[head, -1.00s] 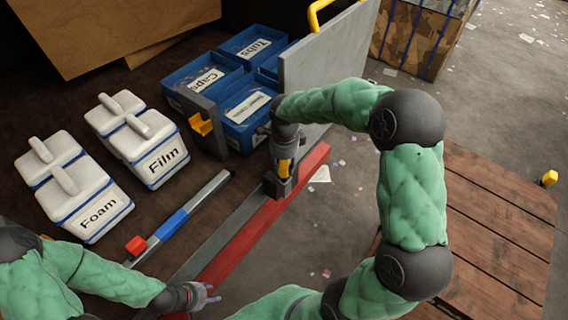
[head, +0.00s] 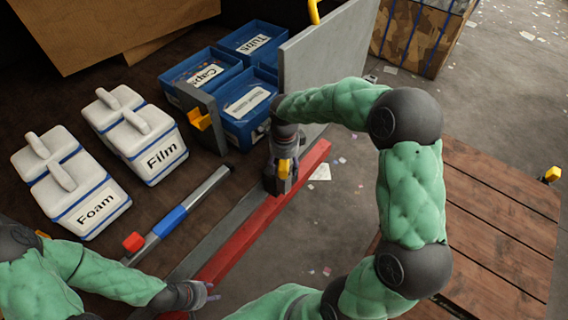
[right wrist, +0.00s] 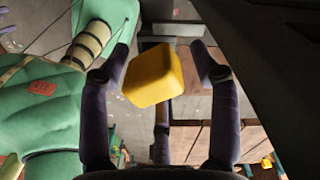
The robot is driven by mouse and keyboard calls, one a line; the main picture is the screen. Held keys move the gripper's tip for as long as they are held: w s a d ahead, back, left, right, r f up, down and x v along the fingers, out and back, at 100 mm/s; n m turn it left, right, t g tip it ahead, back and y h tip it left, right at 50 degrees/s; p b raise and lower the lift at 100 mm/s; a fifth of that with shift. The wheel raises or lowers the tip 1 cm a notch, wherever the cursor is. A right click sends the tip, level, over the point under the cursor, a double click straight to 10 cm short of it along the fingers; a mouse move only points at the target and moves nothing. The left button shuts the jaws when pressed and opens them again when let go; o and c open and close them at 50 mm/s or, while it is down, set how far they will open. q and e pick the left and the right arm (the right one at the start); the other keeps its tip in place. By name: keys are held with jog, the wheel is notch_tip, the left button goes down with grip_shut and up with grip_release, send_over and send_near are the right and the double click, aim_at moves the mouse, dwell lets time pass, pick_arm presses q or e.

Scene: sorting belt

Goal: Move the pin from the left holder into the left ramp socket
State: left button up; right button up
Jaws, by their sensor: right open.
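A yellow block (right wrist: 153,76) sits between the two spread fingers of my right gripper (right wrist: 160,68) in the right wrist view, with a gap on either side. It may be the head of the pin; its lower part cannot be made out. In the head view my right gripper (head: 282,184) points down over the grey and red rails, with yellow (head: 285,166) showing at it. Another yellow piece (head: 199,120) is on an upright grey plate at the left. My left gripper (head: 206,292) is low at the rails' near end; its finger opening is unclear. I cannot identify the holder or ramp socket.
White boxes marked Film (head: 160,155) and Foam (head: 95,207) stand at the left. Blue bins (head: 240,130) stand behind the rails, beside a tall grey panel (head: 325,65). A red-and-blue bar (head: 172,220) lies left of the red rail (head: 245,240). A wooden platform (head: 490,220) is at the right.

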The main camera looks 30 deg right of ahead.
jog(key=shift+r, duration=0.1)
notch_tip(320, 180, up, 12)
dwell(0.5)
dwell(0.5)
